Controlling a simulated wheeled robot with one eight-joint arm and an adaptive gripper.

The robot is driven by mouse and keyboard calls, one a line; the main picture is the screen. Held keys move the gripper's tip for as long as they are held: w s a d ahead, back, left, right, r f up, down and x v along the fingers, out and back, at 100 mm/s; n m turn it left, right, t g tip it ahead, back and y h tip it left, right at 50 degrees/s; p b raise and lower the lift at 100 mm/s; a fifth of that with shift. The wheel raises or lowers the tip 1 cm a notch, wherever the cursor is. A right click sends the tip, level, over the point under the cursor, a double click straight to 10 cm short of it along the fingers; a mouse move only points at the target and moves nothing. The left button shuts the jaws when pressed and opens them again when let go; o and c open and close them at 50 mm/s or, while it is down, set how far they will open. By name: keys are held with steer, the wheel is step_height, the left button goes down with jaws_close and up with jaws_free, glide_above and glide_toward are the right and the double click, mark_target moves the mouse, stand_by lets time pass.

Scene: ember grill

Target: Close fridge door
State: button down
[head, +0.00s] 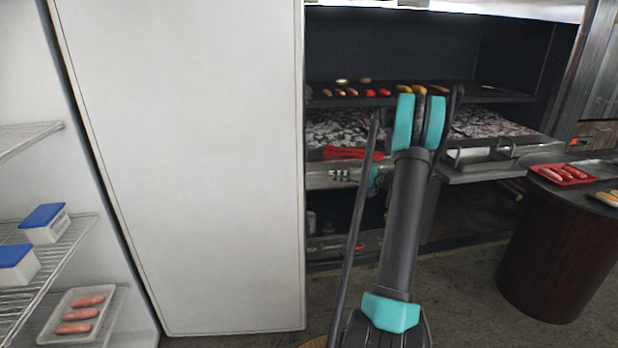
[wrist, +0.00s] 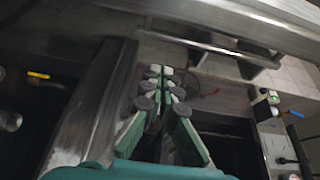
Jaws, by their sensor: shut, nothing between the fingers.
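The fridge door (head: 185,170) is a large plain white panel filling the left middle of the head view. It stands open, with the fridge's wire shelves (head: 70,245) visible to its left. My gripper (wrist: 165,88) shows in the wrist view with its green fingers together and nothing between them. In the head view my arm reaches forward to the right of the door, apart from it in the picture, and the gripper is mostly hidden behind the arm. The wrist view does not show the door clearly.
A grill (head: 490,172) with embers and food on an upper rack stands ahead. A dark round table (head: 550,255) with a red tray (head: 563,181) of sausages is at right. The fridge holds blue-lidded boxes (head: 45,222) and a sausage tray (head: 100,325). Floor shows between arm and table.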

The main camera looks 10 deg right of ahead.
steer(key=a, duration=0.9)
steer(key=shift+w+a, duration=0.15)
stand_by(0.4)
